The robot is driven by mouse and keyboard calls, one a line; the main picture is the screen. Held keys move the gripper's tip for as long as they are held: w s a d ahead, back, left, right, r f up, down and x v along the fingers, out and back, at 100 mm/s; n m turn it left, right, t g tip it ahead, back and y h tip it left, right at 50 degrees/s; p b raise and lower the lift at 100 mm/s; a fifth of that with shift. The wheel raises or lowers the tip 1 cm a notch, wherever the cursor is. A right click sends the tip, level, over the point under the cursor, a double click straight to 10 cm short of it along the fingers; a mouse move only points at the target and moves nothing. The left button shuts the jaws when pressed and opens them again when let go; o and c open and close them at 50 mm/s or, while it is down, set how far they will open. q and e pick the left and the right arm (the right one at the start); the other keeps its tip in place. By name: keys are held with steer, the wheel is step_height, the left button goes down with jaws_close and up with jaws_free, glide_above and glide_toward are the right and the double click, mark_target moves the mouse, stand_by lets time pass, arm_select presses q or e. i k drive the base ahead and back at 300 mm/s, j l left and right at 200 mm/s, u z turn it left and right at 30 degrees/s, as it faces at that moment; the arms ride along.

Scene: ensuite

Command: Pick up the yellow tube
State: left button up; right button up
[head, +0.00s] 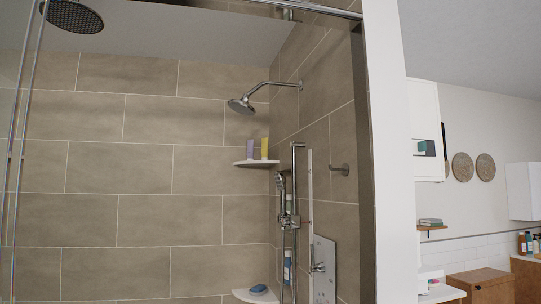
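The yellow tube (264,148) stands upright on the upper white corner shelf (256,163) in the tiled shower, in the head view. A purple tube (250,149) stands just to its left, with a small gap between them. Both look small and far off. Neither of my grippers is in view.
A shower head (241,106) hangs above the shelf, and a chrome shower rail (294,205) stands to its right. A white wall end (387,150) borders the shower on the right. A wooden cabinet (480,284) stands beyond it.

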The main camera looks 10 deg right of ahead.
mark_target(265, 141)
steer(key=z, duration=0.4)
steer(key=i+z, duration=0.15)
steer(key=z, duration=0.25)
steer(key=j+z, duration=0.1)
steer(key=z, duration=0.35)
steer(key=i+z, duration=0.1)
steer(key=z, duration=0.3)
steer(key=j+z, duration=0.15)
steer(key=z, duration=0.2)
steer(key=i+j+z, duration=0.1)
steer(key=z, duration=0.25)
steer(key=j+z, duration=0.4)
steer(key=j, duration=1.3)
steer(key=j+u, duration=0.15)
steer(key=j, duration=0.35)
steer(key=i+j+u, duration=0.15)
steer(key=j, duration=0.35)
steer(key=j+u, duration=0.1)
steer(key=j, duration=0.35)
steer(key=i+j+u, duration=0.15)
steer(key=j, duration=0.35)
